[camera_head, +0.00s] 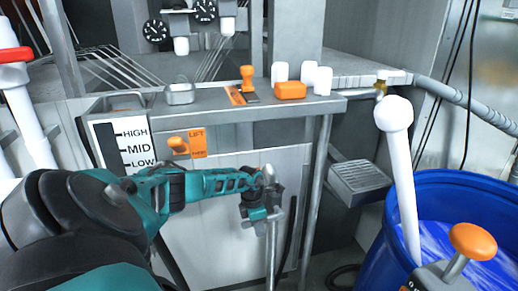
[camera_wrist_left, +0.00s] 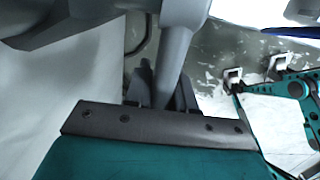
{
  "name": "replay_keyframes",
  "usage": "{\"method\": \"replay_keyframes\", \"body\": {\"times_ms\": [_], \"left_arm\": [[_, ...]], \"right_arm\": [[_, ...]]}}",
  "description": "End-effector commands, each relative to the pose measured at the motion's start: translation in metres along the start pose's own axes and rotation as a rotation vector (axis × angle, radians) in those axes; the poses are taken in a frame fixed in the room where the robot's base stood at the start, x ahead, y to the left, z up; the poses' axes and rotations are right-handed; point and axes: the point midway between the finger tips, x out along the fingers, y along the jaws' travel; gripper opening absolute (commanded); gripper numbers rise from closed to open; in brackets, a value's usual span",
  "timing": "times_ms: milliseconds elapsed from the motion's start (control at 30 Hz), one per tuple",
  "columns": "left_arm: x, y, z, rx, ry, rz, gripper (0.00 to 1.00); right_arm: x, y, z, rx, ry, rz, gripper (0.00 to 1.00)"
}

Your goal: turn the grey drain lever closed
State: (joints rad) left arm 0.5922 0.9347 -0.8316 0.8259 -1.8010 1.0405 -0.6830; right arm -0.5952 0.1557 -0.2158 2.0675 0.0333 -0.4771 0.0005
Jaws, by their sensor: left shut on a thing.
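A grey lever fitting (camera_head: 269,173) stands on a thin grey upright pipe (camera_head: 271,255) in front of the pale tank panel. My left gripper (camera_head: 262,212) reaches in from the left and is shut on the grey lever. In the left wrist view, the dark fingers (camera_wrist_left: 160,92) of my left gripper sit on either side of a grey bar (camera_wrist_left: 177,50), which is the lever. The lever's far end is partly hidden. A teal, jointed part at the right of the left wrist view looks like my right gripper; its jaw state is unclear.
A blue barrel (camera_head: 395,235) with blue liquid and a white paddle (camera_head: 402,165) stands at the right. An orange knob (camera_head: 473,240) is at bottom right. A grey ledge (camera_head: 215,103) with white and orange parts runs above. A level plate (camera_head: 135,145) is at left.

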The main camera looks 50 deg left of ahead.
Motion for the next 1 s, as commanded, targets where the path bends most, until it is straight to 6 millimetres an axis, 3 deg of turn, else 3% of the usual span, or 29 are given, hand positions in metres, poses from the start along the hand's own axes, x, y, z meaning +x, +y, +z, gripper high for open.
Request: {"method": "replay_keyframes", "body": {"times_ms": [300, 833, 867, 1000], "left_arm": [[-0.0076, -0.0037, 0.0017, 0.003, 0.114, -0.008, 0.00], [-0.0103, -0.0026, 0.0006, 0.000, 0.137, -0.005, 0.00], [-0.0103, -0.0026, 0.0006, 0.000, 0.137, -0.005, 0.26], [-0.0106, -0.0017, 0.0001, -0.001, 0.137, -0.003, 0.39]], "right_arm": [[0.0021, 0.0010, -0.0017, -0.001, 0.007, 0.001, 0.37], [0.0023, -0.0001, -0.0021, 0.005, 0.009, 0.002, 0.37], [0.0023, -0.0002, -0.0021, 0.006, 0.009, 0.002, 0.37], [0.0022, -0.0005, -0.0017, 0.007, 0.008, 0.002, 0.37]]}}
